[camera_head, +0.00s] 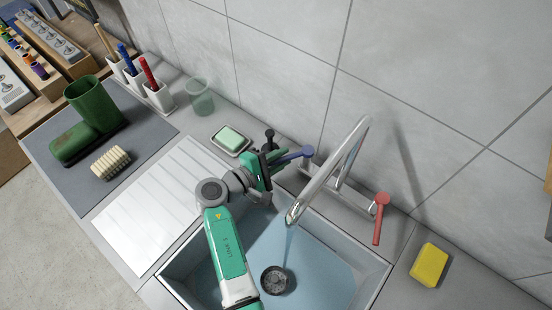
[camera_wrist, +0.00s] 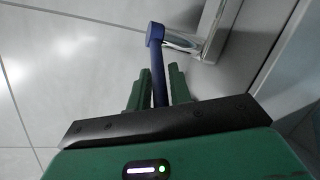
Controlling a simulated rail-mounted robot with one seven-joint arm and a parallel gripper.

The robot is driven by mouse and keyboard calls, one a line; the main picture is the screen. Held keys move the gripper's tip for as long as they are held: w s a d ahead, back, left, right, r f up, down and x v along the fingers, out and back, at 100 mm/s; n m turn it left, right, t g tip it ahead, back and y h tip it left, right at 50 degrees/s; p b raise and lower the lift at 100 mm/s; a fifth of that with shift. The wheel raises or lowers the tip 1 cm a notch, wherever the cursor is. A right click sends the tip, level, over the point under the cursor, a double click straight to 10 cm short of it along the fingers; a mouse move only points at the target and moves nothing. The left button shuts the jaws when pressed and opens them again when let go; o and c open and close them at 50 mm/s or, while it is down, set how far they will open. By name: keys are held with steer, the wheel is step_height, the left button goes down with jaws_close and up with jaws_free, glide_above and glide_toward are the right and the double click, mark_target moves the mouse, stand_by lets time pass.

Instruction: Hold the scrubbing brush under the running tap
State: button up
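The scrubbing brush (camera_head: 111,163), with cream bristles, lies on the grey mat at the left, far from my gripper. The chrome tap (camera_head: 330,175) stands over the sink, and a stream of water (camera_head: 289,246) falls from its spout. It has a blue lever (camera_head: 293,155) and a red lever (camera_head: 378,218). My gripper (camera_head: 277,158) is at the blue lever. In the wrist view, the blue lever (camera_wrist: 159,75) stands between my two fingers (camera_wrist: 160,88), which are apart, with narrow gaps seeming to show beside it. The brush is outside the wrist view.
The sink (camera_head: 330,255) has a dark drain. A soap dish (camera_head: 231,140) with green soap and a clear cup (camera_head: 199,97) stand along the wall. A yellow sponge (camera_head: 429,265) lies at the right. The white drainboard (camera_head: 150,225) is clear.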

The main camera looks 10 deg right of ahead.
steer(key=shift+o, duration=1)
steer(key=p+v, duration=0.1)
steer(key=v, duration=0.7)
steer(key=shift+w, duration=0.1)
